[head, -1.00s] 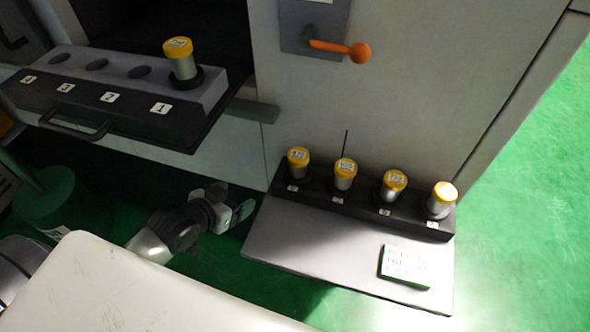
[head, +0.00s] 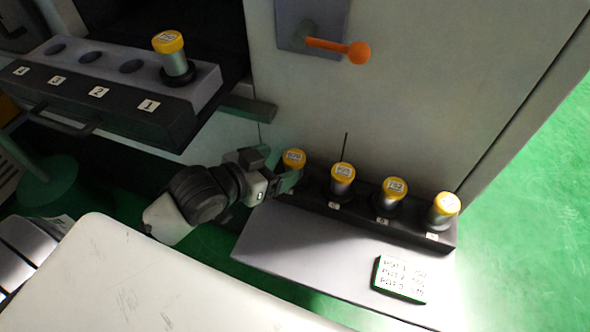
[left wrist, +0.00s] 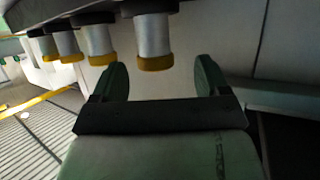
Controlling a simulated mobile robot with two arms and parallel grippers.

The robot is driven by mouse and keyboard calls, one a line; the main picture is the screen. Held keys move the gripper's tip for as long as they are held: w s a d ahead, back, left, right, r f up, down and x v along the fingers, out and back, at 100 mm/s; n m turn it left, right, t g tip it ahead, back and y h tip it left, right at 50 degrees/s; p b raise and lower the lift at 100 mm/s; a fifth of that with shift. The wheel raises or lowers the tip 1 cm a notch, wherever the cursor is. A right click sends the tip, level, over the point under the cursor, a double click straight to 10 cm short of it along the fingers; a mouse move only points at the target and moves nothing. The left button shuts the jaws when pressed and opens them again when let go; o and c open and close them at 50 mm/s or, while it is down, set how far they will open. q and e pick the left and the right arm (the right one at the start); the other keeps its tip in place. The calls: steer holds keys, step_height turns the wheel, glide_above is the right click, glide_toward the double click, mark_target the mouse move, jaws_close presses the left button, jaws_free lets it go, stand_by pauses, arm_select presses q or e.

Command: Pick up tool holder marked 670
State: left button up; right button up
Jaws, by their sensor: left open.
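Several tool holders with silver bodies and yellow caps stand upright in a black rack (head: 365,217). The leftmost holder (head: 294,159) is partly hidden by my left gripper (head: 277,172). To its right stand a second (head: 343,180), a third (head: 391,196) and a fourth holder (head: 443,211). The cap labels are too small to read surely, so I cannot tell which is marked 670. My left gripper is open beside the leftmost holder. In the left wrist view, one holder (left wrist: 153,38) appears ahead of the gap between the open fingers (left wrist: 164,78), apart from them. My right gripper is not shown.
Another yellow-capped holder (head: 176,59) stands at position 1 of a numbered tray (head: 150,85) at upper left; other slots there are empty. A written card (head: 400,279) lies on the grey shelf (head: 300,250). An orange-knobbed handle (head: 340,48) projects above the rack.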

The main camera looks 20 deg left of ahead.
mark_target(286, 166)
arm_select(q)
steer(key=x, duration=0.4)
steer(key=shift+s+d+f, duration=0.1)
steer(key=shift+d+f, duration=0.1)
steer(key=shift+d, duration=0.15)
steer(key=shift+w+d+f, duration=0.2)
steer(key=shift+w+f, duration=0.05)
steer(key=shift+w, duration=0.15)
steer(key=shift+r, duration=0.1)
steer(key=c, duration=1.2)
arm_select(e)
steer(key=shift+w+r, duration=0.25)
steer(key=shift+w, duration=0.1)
arm_select(q)
steer(key=shift+c, duration=0.2)
